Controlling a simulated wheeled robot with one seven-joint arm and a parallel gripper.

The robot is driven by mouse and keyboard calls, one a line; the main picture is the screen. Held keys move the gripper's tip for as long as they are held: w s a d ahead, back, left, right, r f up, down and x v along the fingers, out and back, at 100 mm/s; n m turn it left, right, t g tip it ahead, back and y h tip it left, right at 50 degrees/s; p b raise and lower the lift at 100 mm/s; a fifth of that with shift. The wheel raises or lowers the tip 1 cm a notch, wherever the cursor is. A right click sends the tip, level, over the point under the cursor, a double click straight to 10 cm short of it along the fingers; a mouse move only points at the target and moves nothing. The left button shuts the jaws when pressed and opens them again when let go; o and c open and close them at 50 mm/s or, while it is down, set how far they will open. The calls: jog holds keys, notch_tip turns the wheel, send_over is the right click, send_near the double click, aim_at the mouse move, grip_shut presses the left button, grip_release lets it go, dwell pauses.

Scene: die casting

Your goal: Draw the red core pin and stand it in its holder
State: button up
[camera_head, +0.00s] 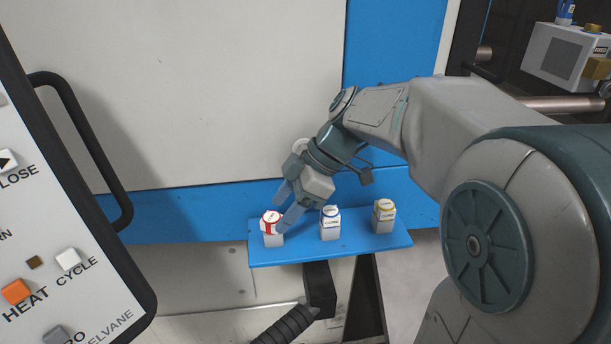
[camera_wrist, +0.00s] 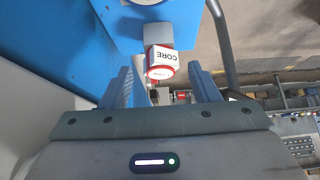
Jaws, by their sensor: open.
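The red core pin (camera_head: 271,222) shows as a white, red-banded cap on a grey block at the left end of a blue shelf (camera_head: 335,252). In the wrist view its cap (camera_wrist: 162,60) reads CORE and sits near the mouth of my fingers; the grey block (camera_wrist: 158,35) is behind it. My gripper (camera_head: 281,208) is open at the cap, one finger on each side; both fingers also show in the wrist view (camera_wrist: 162,80). I cannot tell whether they touch it. The pin's shaft is hidden, and I cannot make out a separate holder.
A blue-banded cap (camera_head: 330,214) and a yellow-banded cap (camera_head: 384,208) stand on similar grey blocks to the right. A white machine door is behind the shelf.

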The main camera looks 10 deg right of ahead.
jog(key=v, duration=1.1)
jog(key=shift+r, duration=0.25)
jog(key=shift+s+d+p, duration=0.1)
jog(key=shift+p, duration=0.2)
jog(key=s+d+f+m+t+h+p, duration=0.2)
jog(key=s+f+m+h+p, duration=0.3)
jog(key=s+f+m, duration=0.6)
jog(key=shift+s+d+m+t+h, duration=0.35)
jog(key=shift+m+h, duration=0.65)
jog(key=shift+m, duration=2.4)
